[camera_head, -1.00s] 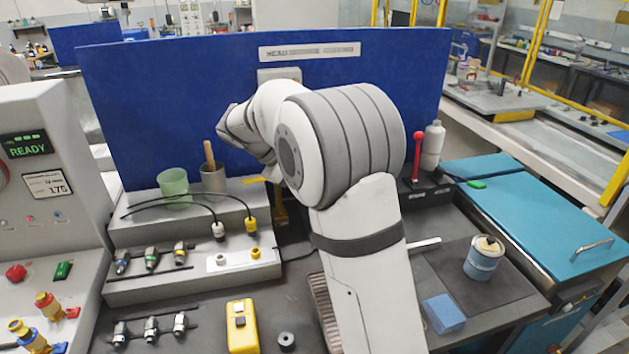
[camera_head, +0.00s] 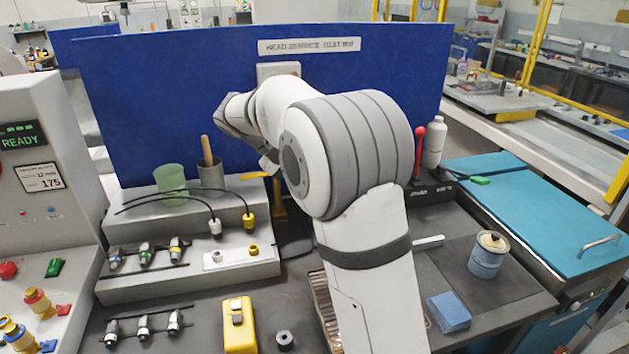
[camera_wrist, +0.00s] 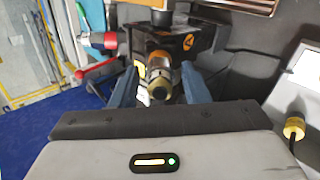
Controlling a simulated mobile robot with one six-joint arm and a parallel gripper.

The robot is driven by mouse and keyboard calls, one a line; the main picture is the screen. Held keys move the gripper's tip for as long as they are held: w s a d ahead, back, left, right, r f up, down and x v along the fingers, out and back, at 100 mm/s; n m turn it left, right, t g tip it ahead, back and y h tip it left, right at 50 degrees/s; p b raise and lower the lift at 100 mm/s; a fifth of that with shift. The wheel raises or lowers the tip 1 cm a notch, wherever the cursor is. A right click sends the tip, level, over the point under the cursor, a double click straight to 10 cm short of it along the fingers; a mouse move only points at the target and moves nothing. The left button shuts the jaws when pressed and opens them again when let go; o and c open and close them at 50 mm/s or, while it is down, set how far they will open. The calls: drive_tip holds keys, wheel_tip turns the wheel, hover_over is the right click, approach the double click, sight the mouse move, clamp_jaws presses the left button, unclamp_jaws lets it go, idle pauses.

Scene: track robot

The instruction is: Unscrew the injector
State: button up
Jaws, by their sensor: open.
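In the wrist view a metal injector (camera_wrist: 159,78) with a brass-coloured tip sticks out of a dark block (camera_wrist: 180,40) with an orange mark. My gripper (camera_wrist: 160,92) is open, its two blue-grey fingers on either side of the injector. A gap seems to show between the fingers and the injector; I cannot tell whether either touches it. In the head view my arm hides the gripper, the block and this injector. Other injectors lie in a back row (camera_head: 146,254) and a front row (camera_head: 144,326) at the left.
A red lever (camera_wrist: 92,72) is left of the block in the wrist view. A yellow-tipped cable (camera_wrist: 294,128) is at right. In the head view, a yellow device (camera_head: 239,325), a tin (camera_head: 487,258) and a blue sponge (camera_head: 448,311) stand on the bench. A blue panel (camera_head: 180,90) closes off the back.

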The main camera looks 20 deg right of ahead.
drive_tip(key=m+b, duration=0.5)
drive_tip(key=shift+f+m, duration=0.15)
drive_tip(key=shift+m, duration=0.25)
drive_tip(key=shift+m+b, duration=0.65)
drive_tip(key=shift+m, duration=0.35)
drive_tip(key=shift+r, duration=0.2)
drive_tip(key=shift+f+m+b, duration=0.2)
drive_tip(key=shift+m+b, duration=0.3)
drive_tip(key=shift+b, duration=0.05)
drive_tip(key=m+b, duration=0.5)
drive_tip(key=m, duration=0.1)
drive_tip(key=shift+m, duration=0.4)
drive_tip(key=m+b, duration=0.2)
drive_tip(key=m, duration=0.1)
drive_tip(key=shift+m, duration=0.3)
drive_tip(key=shift+r+m, duration=0.15)
drive_tip(key=shift+m, duration=0.15)
